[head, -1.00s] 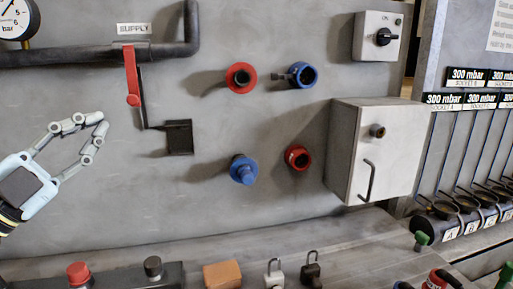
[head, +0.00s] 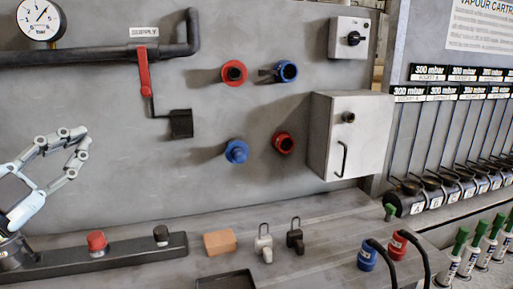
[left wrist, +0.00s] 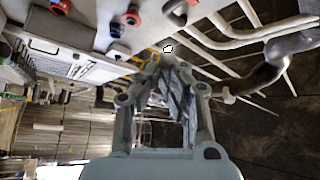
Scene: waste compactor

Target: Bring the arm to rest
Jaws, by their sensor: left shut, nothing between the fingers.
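My left gripper (head: 82,140) is at the left edge of the head view, raised in front of the grey panel. Its fingers are bent inward with the tips together, and nothing is held between them. In the left wrist view the gripper (left wrist: 165,62) points away from the camera, with pipes and a dark floor beyond it. It appears apart from the panel fittings. My right gripper is not in view.
The panel holds a red supply lever (head: 145,75), red and blue couplings and a grey box (head: 345,137). Below, the bench carries a red button (head: 96,241), an orange-brown block (head: 220,242), two padlocks and a black tray (head: 222,284). Cartridges stand at the right.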

